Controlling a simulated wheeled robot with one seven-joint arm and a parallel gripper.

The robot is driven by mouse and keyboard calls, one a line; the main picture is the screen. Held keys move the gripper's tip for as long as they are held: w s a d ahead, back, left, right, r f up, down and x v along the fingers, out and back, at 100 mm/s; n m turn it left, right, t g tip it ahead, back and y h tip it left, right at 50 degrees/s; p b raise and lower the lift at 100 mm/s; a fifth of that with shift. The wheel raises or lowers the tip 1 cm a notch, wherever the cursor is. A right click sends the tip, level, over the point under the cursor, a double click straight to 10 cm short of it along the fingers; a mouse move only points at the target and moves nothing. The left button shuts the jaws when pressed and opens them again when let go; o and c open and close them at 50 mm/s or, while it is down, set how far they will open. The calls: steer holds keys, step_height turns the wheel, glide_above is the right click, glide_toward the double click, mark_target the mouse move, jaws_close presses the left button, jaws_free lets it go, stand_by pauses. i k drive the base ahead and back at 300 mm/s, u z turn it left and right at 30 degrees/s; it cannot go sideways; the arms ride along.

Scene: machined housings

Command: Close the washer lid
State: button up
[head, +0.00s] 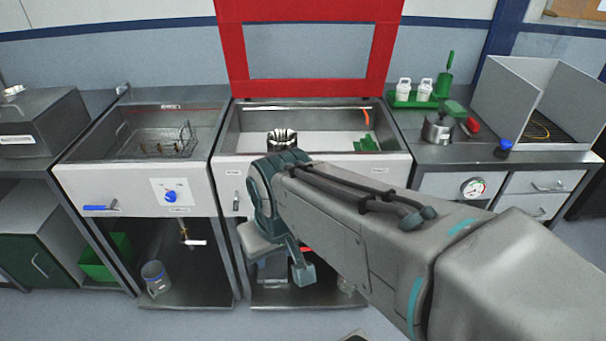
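The washer lid (232,47) is a red frame around a grey-blue pane. It stands raised at the back of the washer's open basin (312,142), in the middle of the head view. A dark ribbed round part (282,139) and green pieces (366,144) are in the basin. My arm reaches in from the lower right, across the washer's front. My gripper (284,262) hangs low in front of the washer, below the basin rim and well away from the lid. Its fingertips are not clear, so I cannot tell whether it is open or shut.
A sink with a wire basket (163,142) is at left, with a blue-knobbed panel below. At right, a counter holds a green tray of white bottles (413,97), a metal pot (437,128) and a grey screened booth (515,92). The floor shows at lower left.

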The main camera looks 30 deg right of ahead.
mark_target(230, 14)
steer(key=z, duration=0.6)
steer(key=i, duration=0.7)
steer(key=z, duration=0.35)
